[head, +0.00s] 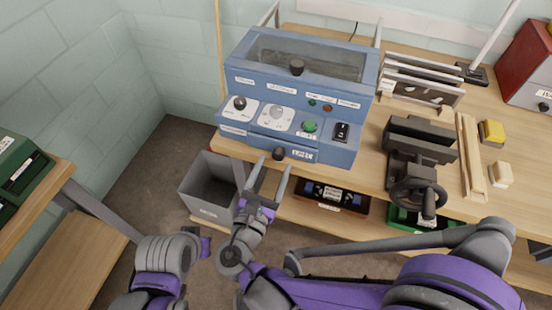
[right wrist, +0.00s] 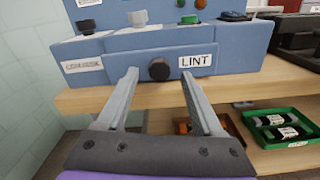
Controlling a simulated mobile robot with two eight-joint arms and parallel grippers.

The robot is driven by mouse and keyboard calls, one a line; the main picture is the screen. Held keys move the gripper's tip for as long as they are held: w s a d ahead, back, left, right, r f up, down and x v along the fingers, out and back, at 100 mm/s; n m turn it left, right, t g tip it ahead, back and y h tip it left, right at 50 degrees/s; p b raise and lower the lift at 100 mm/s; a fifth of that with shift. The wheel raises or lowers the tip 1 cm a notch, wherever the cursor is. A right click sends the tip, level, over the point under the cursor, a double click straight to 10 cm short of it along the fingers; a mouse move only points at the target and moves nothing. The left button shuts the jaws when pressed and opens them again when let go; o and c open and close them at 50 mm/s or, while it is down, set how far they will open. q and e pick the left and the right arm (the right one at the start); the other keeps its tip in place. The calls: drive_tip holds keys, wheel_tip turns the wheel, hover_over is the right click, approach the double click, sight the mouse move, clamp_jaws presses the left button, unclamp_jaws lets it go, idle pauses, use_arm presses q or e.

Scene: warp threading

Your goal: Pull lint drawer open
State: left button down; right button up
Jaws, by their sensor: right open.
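The blue machine (head: 300,85) stands on the wooden bench. Its lint drawer (head: 302,154) is low on the front, with a LINT label (right wrist: 196,61) and a round dark knob (head: 278,153). The drawer front looks flush with the machine, so it appears closed. My right gripper (head: 270,170) is open and empty in front of the drawer. In the right wrist view its fingers (right wrist: 158,74) point at the knob (right wrist: 159,69), one on each side with a gap to both. Whether the tips reach as deep as the knob is hard to tell. My left gripper's fingers do not show.
A grey bin (head: 208,187) stands below the bench, left of my right gripper. A dark vise-like device (head: 418,160) and wooden strips (head: 470,155) lie to the right. A green tray (right wrist: 275,133) and an orange-brown tray (head: 332,196) sit under the benchtop.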

drive_tip(key=shift+x, duration=1.35)
clamp_jaws()
idle(0.4)
